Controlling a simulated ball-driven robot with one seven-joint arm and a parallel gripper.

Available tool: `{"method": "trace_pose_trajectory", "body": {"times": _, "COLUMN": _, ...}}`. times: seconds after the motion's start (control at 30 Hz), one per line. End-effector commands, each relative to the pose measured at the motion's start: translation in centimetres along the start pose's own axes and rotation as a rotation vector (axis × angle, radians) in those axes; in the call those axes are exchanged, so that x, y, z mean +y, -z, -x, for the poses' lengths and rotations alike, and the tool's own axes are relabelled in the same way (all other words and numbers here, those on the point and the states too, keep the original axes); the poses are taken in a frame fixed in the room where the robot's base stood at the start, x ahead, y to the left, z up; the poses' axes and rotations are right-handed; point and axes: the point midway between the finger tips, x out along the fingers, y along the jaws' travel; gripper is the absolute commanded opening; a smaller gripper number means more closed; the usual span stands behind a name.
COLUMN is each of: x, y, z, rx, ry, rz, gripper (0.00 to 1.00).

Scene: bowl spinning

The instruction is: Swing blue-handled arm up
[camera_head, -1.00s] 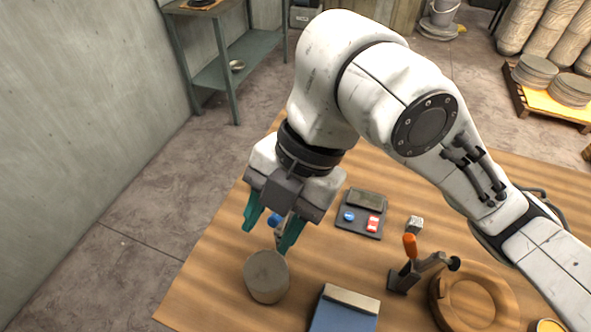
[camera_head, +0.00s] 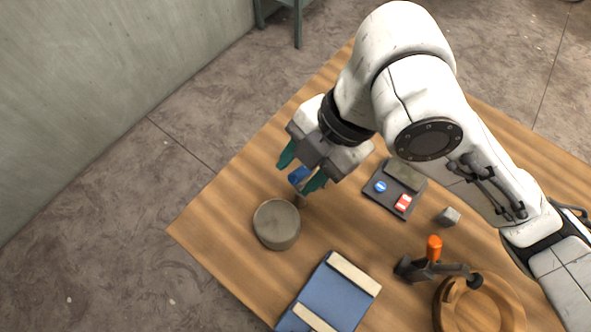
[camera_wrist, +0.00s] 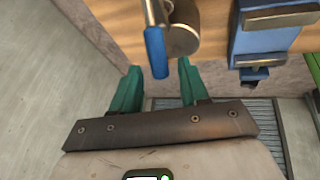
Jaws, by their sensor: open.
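The blue handle (camera_head: 299,176) of the arm shows between the teal fingers of my gripper (camera_head: 302,170) in the head view. In the wrist view the blue handle (camera_wrist: 156,52) stands just beyond and between the two open fingertips of my gripper (camera_wrist: 158,75), closer to the left one. A grey metal shaft (camera_wrist: 152,12) runs up from the handle. My gripper is open and holds nothing. The round grey block (camera_head: 277,224) stands beside the handle on the table. My gripper partly hides the mount of the blue-handled arm in the head view.
An orange-handled clamp (camera_head: 434,248) and a wooden ring (camera_head: 492,306) stand at the lower right. A blue board with pale strips (camera_head: 335,293) lies in front.

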Motion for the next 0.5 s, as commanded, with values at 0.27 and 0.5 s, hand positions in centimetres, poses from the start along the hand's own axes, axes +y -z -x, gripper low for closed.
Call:
{"method": "trace_pose_trajectory", "body": {"times": 0.27, "x": 0.0, "y": -0.1, "z": -2.3, "rx": -0.001, "ry": -0.001, "rz": -0.001, "gripper": 0.44}}
{"method": "trace_pose_trajectory", "body": {"times": 0.5, "x": 0.0, "y": -0.1, "z": -2.5, "rx": -0.001, "ry": -0.001, "rz": -0.001, "gripper": 0.44}}
